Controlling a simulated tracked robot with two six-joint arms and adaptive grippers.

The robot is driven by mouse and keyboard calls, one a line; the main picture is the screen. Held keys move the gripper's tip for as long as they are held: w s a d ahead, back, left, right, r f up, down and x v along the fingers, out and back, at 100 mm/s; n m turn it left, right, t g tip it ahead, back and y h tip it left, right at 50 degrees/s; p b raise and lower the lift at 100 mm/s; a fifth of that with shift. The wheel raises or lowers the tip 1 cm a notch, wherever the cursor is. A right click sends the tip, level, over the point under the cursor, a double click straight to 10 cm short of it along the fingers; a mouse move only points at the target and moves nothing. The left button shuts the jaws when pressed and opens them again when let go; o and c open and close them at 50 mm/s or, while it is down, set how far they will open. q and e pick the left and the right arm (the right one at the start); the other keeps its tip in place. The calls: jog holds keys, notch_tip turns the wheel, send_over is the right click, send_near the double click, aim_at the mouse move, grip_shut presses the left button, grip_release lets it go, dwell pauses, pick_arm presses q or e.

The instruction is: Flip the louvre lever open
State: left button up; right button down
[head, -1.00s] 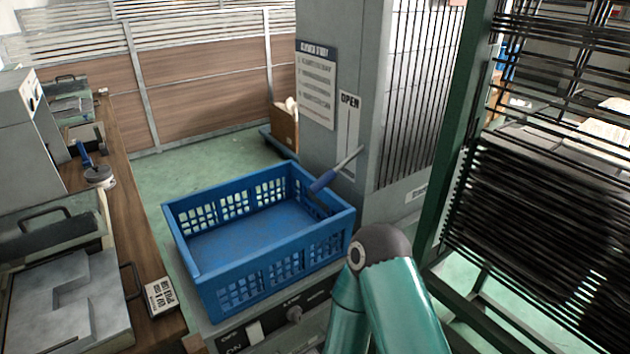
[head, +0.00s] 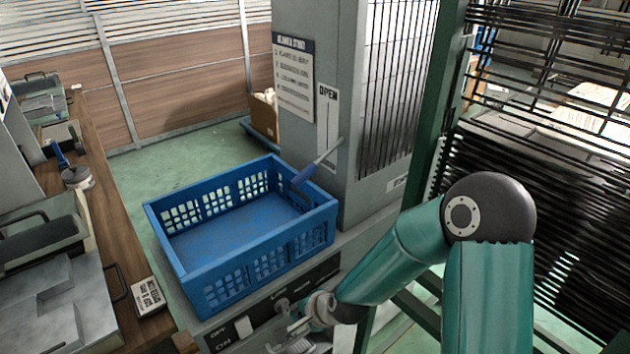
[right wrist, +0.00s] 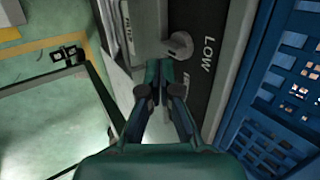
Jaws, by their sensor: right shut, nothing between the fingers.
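The louvre lever (head: 318,164) has a blue grip and a metal shaft. It sticks out from a slotted plate under an OPEN label (head: 328,95) on the grey cabinet, its grip slanting down to the left over the crate's rear right corner. My right gripper (head: 295,336) is low in front of the cabinet base, below and well apart from the lever. In the right wrist view its fingers (right wrist: 160,72) are shut and empty, close to a grey knob (right wrist: 178,46) on the dark panel marked LOW. The lever is not in that view. My left gripper is not in view.
A blue crate (head: 250,259) stands on the ledge between my right gripper and the lever. It also fills the right of the wrist view (right wrist: 285,90). A green post and dark louvre racks (head: 500,180) stand at the right. A wooden bench (head: 105,235) runs along the left.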

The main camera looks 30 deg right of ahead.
jog(key=w+d+r+m+t+h, duration=0.1)
jog(key=w+d+r+m+t, duration=0.2)
jog(key=r, duration=0.4)
jog(key=d+r+m+h, duration=0.1)
jog(key=d+r+m, duration=0.3)
jog(key=r+m, duration=0.15)
jog(key=m+t+h+p, duration=0.1)
jog(key=m+t+h, duration=0.15)
jog(key=m, duration=0.45)
send_near(320, 208)
notch_tip(320, 208, up, 4)
jog(key=shift+s+d+f+y, duration=0.1)
jog(key=shift+d+f+y, duration=0.1)
jog(key=shift+d+y, duration=0.15)
jog(key=p+x, duration=0.2)
jog(key=x, duration=0.8)
jog(key=r+p, duration=0.1)
jog(key=a+r+p, duration=0.1)
jog(key=r+p, duration=0.1)
jog(key=shift+w+a+r, duration=0.25)
jog(key=shift+a, duration=0.1)
jog(key=shift+w+p, duration=0.15)
jog(key=shift+p, duration=0.2)
jog(key=shift+a, duration=0.1)
